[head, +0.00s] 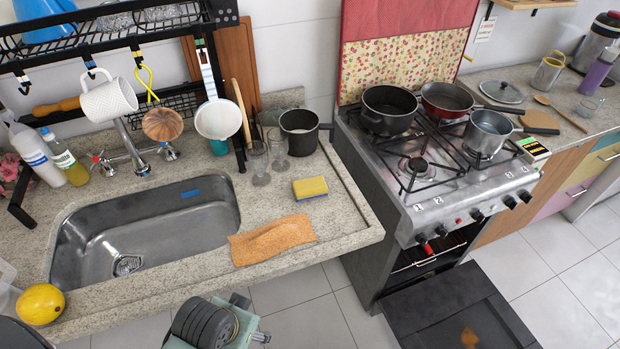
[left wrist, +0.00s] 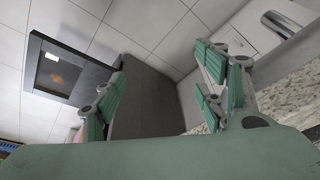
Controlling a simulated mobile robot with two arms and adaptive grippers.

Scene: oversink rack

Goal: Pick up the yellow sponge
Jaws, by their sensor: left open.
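The yellow sponge (head: 310,188) lies flat on the speckled stone counter (head: 345,225) in the head view, right of the sink and near the counter's right end. Its upper face is yellow and a darker layer shows along its lower side. My left gripper (head: 252,318) is at the bottom of the head view, in front of the counter's front edge and apart from the sponge. In the left wrist view my left gripper (left wrist: 160,72) is open with nothing between its green-padded fingers. The sponge does not show in that view. My right gripper is not in view.
An orange cloth (head: 272,240) lies in front of the sponge. Glasses (head: 258,163) and a dark pot (head: 300,131) stand behind it. The sink (head: 150,228) is to the left. The stove (head: 430,170) stands right, its oven door (head: 450,310) open low down.

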